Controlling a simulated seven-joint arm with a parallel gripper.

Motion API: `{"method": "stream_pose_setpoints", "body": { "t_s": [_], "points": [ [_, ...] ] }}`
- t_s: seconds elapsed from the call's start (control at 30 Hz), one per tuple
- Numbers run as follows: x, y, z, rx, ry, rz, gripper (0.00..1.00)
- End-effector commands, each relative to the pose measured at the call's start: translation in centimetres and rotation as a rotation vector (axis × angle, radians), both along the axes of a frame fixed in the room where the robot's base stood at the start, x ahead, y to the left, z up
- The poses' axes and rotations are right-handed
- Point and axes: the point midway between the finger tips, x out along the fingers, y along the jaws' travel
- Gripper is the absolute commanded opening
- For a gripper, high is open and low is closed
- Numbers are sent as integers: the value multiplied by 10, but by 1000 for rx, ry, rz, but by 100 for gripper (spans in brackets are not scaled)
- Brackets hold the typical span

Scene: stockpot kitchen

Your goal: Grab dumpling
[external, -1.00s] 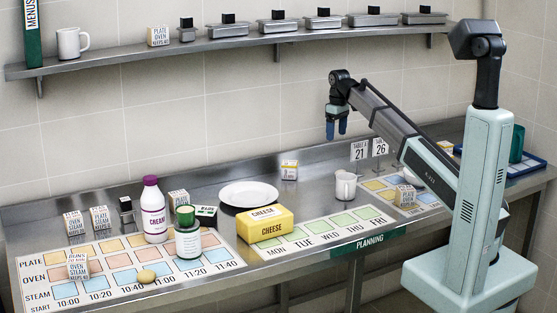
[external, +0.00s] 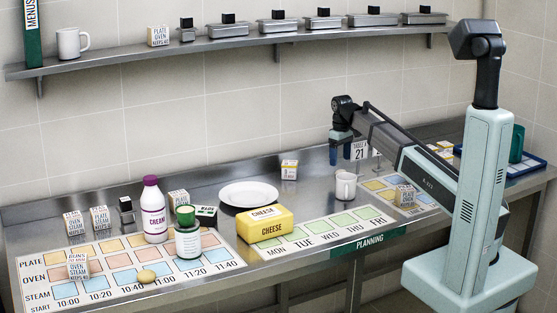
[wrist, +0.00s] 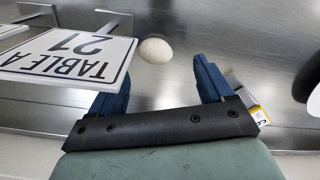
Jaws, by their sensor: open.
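A small round pale thing (wrist: 155,50), which looks like a dumpling, lies on the steel counter in the wrist view, beside the Table A 21 sign (wrist: 72,52). I cannot make it out in the external view. My gripper (external: 340,155) points down above the back of the counter, just left of that sign (external: 360,151). In the wrist view my gripper (wrist: 160,72) is open and empty, with the pale thing ahead, between the lines of its fingers. A yellowish round lump (external: 147,276) lies on the front edge of the timetable mat at the left.
A white mug (external: 345,186) stands in front of my gripper and a small labelled box (external: 289,170) stands to its left. A white plate (external: 249,194) and a cheese block (external: 265,224) are farther left. The sign stands close to one finger.

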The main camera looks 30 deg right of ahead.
Motion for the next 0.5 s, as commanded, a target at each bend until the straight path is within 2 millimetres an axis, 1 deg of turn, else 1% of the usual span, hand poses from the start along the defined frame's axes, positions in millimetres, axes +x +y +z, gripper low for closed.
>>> {"method": "stream_pose_setpoints", "body": {
  "t_s": [0.23, 0.5],
  "points": [
    [0, -2, -10, 0, 0, 0, 80],
    [-1, -6, -43, 0, 0, 1, 80]
  ]
}}
